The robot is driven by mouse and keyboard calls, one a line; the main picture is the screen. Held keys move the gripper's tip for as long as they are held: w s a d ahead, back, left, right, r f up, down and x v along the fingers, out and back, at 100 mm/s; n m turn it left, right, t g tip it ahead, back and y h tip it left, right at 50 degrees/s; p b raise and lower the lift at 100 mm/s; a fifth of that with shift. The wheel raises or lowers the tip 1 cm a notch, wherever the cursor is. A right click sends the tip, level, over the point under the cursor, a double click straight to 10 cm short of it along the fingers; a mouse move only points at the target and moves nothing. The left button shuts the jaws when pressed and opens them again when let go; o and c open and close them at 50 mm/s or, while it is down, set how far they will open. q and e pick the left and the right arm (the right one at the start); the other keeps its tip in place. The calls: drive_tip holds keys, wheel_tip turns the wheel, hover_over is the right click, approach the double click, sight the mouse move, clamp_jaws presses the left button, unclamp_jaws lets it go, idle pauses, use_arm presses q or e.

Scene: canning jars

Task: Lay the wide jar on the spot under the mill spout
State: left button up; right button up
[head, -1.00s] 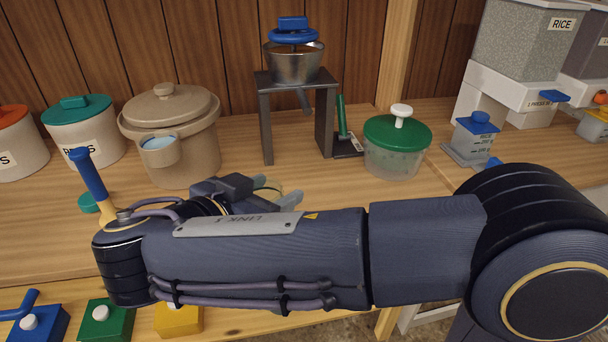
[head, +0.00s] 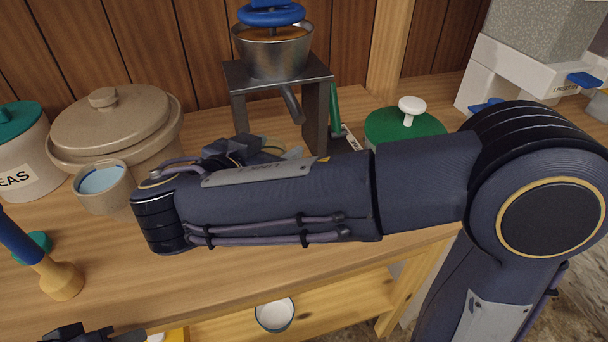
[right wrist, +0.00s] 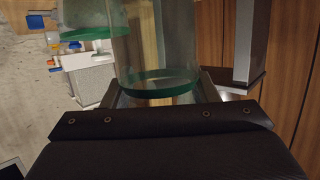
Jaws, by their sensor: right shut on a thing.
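The wide jar (right wrist: 152,45), clear with a green band, shows in the right wrist view between my right gripper's fingers (right wrist: 155,90). My right gripper (head: 288,153) is shut on it. The mill (head: 272,55) has a metal hopper, a blue handwheel and a dark stand. Its spout (head: 291,104) points down just behind my right gripper. The spot under the spout is hidden by my arm and gripper. My left gripper (head: 125,336) is partly in view at the bottom left edge; its opening is unclear.
A green-lidded canister (head: 405,124) stands right of the mill. A beige crock (head: 115,125) and a small cup (head: 102,188) stand left. A wooden-based blue-handled tool (head: 40,258) stands at the left. A white bowl (head: 275,314) sits on the lower shelf. The front counter is mostly clear.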

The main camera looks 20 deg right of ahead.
drive_tip(key=shift+w+d+f+b, duration=0.2)
drive_tip(key=shift+w+d+f, duration=0.45)
drive_tip(key=shift+d+f, duration=0.75)
drive_tip(key=shift+w+d+f+b, duration=0.15)
drive_tip(key=shift+w+d+f, duration=0.65)
drive_tip(key=shift+f, duration=1.2)
drive_tip(key=shift+w+d+f+b, duration=0.2)
drive_tip(key=shift+w+d+f, duration=0.35)
drive_tip(key=shift+d+f, duration=0.9)
drive_tip(key=shift+a+f, duration=0.25)
drive_tip(key=shift+a, duration=0.1)
drive_tip(key=shift+f+b, duration=0.25)
drive_tip(key=shift+b, duration=0.15)
drive_tip(key=o, duration=1.2)
drive_tip(key=shift+r, duration=0.1)
drive_tip(key=shift+c, duration=0.2)
drive_tip(key=shift+r+p, duration=0.35)
drive_tip(key=shift+p, duration=0.3)
drive_tip(key=v, duration=1.2)
drive_tip(key=shift+f+b, duration=0.2)
drive_tip(key=shift+b, duration=0.1)
